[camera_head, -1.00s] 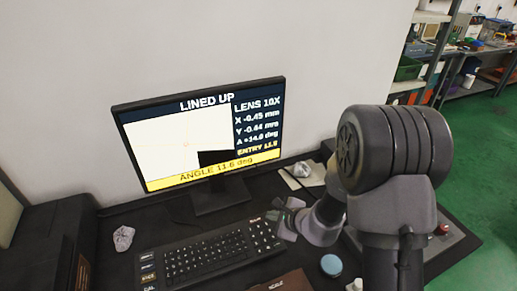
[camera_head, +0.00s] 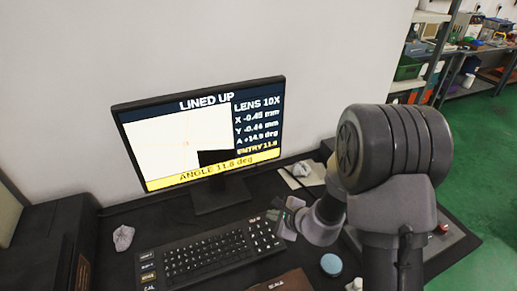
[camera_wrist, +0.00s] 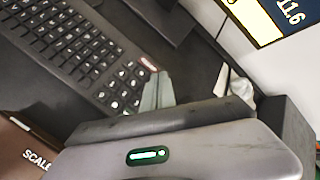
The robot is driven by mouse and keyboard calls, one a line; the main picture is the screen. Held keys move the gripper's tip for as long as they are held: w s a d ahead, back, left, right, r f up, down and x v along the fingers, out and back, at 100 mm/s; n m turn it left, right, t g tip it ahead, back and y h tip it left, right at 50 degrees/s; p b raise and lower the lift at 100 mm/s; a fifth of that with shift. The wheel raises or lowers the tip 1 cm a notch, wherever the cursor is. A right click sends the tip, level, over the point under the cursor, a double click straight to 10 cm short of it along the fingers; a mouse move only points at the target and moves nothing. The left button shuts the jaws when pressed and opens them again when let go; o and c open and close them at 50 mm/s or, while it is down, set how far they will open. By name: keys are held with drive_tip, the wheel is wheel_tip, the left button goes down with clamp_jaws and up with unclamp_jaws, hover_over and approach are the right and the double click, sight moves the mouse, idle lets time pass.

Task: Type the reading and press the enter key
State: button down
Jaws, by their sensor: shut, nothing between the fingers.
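The monitor (camera_head: 200,135) shows "LINED UP", a yellow bar reading about "ANGLE 11.6 deg" and a yellow "ENTRY" line that looks like 11.6, its last digit blurred. The wrist view also shows 11.6 on the screen (camera_wrist: 262,18). The black keyboard (camera_head: 205,258) lies in front of the monitor, with its number keys at the right end; it also shows in the wrist view (camera_wrist: 75,45). My gripper (camera_head: 283,216) is shut and empty at the keyboard's right end. In the wrist view its fingertips (camera_wrist: 158,78) are beside the number keys; I cannot tell whether they touch a key.
A brown "SCALE" item (camera_head: 282,283) and a blue round lid (camera_head: 332,265) lie near the front edge. Crumpled paper (camera_head: 123,238) lies left of the keyboard, and another crumpled piece (camera_head: 301,169) lies behind my gripper. A dark box stands at the left.

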drive_tip(key=s+d+r+m+p, duration=0.1)
drive_tip(key=m+p, duration=0.6)
drive_tip(key=m, duration=1.1)
drive_tip(key=s+d+r+m+p, duration=0.1)
drive_tip(key=s+m+p, duration=0.3)
drive_tip(key=m, duration=1.4)
drive_tip(key=r+p, duration=0.1)
drive_tip(key=p, duration=0.3)
drive_tip(key=shift+r, duration=0.4)
drive_tip(key=shift+s+d+f, duration=0.1)
